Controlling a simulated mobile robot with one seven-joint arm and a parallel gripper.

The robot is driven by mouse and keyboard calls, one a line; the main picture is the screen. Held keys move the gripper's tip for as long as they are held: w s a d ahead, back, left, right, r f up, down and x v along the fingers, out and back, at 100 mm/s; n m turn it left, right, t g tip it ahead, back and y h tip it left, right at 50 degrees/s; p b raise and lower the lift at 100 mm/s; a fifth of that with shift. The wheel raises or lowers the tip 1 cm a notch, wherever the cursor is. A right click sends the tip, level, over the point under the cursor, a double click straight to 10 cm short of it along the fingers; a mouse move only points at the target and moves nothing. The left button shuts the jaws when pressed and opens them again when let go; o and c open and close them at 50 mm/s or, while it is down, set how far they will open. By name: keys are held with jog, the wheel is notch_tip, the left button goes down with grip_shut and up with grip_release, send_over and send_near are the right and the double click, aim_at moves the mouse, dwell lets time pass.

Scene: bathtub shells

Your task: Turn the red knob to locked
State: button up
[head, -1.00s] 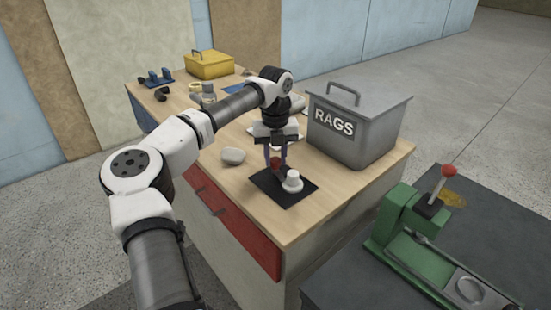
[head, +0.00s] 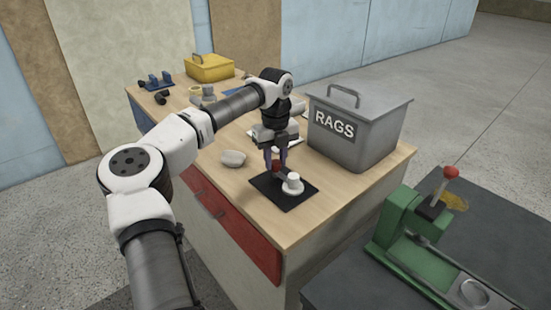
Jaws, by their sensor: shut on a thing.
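The red knob (head: 276,166) is small and sits at the back left of a black plate (head: 288,203) on the wooden bench. A white stepped cylinder (head: 293,184) stands beside it on the same plate. My gripper (head: 276,162) points straight down with its fingers around the red knob, shut on it. The fingers and the white cylinder hide part of the knob. I cannot read the knob's position or any locked mark from here.
A grey bin marked RAGS (head: 355,133) stands close on the right. A pale rounded object (head: 232,158) lies to the left. A yellow box (head: 209,67) is at the far end. A green press with a red-tipped lever (head: 420,225) stands on a dark table at right.

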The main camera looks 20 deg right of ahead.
aim_at(276, 161)
jog(key=o, duration=1)
jog(key=shift+r, duration=0.1)
notch_tip(276, 161, up, 14)
jog(key=shift+f+b, duration=0.15)
jog(key=shift+b, duration=0.65)
